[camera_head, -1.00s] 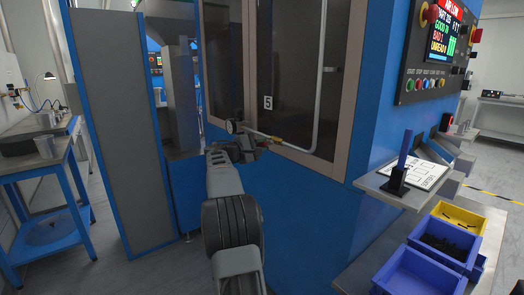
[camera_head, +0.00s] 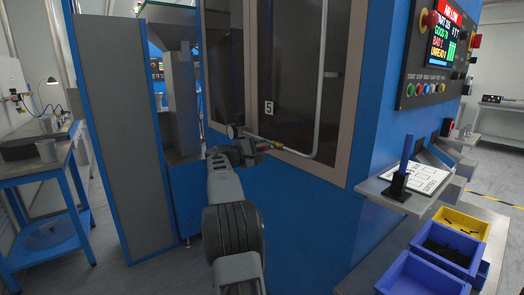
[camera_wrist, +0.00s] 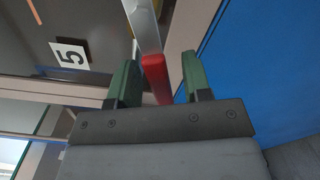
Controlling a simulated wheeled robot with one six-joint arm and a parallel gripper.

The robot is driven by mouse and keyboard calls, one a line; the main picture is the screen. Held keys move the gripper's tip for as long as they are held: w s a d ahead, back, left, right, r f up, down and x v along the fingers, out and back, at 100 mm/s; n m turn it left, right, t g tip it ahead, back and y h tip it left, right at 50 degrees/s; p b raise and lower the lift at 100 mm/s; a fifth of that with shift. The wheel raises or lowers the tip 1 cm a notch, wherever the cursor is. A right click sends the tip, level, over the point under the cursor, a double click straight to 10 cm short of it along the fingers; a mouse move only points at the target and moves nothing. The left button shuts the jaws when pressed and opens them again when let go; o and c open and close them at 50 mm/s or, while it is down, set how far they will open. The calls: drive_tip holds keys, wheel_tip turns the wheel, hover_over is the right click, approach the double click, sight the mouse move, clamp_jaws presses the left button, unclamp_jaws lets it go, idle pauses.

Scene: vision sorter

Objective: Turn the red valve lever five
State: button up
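In the wrist view, the red valve lever (camera_wrist: 155,76) shows as a red grip on the end of a silver bar. My gripper (camera_wrist: 160,82) has two green fingers, one on each side of the red grip. The fingers are apart, with a visible gap between the grip and the right finger; the left finger is very close to it. A plate with the number 5 (camera_wrist: 69,56) is on the dark panel beside it. In the head view, my gripper (camera_head: 262,146) is at the pipe below the number plate (camera_head: 268,107), and the lever is mostly hidden there.
The blue machine's framed door (camera_head: 345,90) is just behind. A shelf (camera_head: 375,187) and blue and yellow bins (camera_head: 462,222) stand at the right.

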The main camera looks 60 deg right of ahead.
drive_tip(key=shift+a, duration=0.1)
drive_tip(key=p+v, duration=0.1)
drive_tip(key=v, duration=1.2)
drive_tip(key=shift+a, duration=0.3)
drive_tip(key=shift+w, duration=0.1)
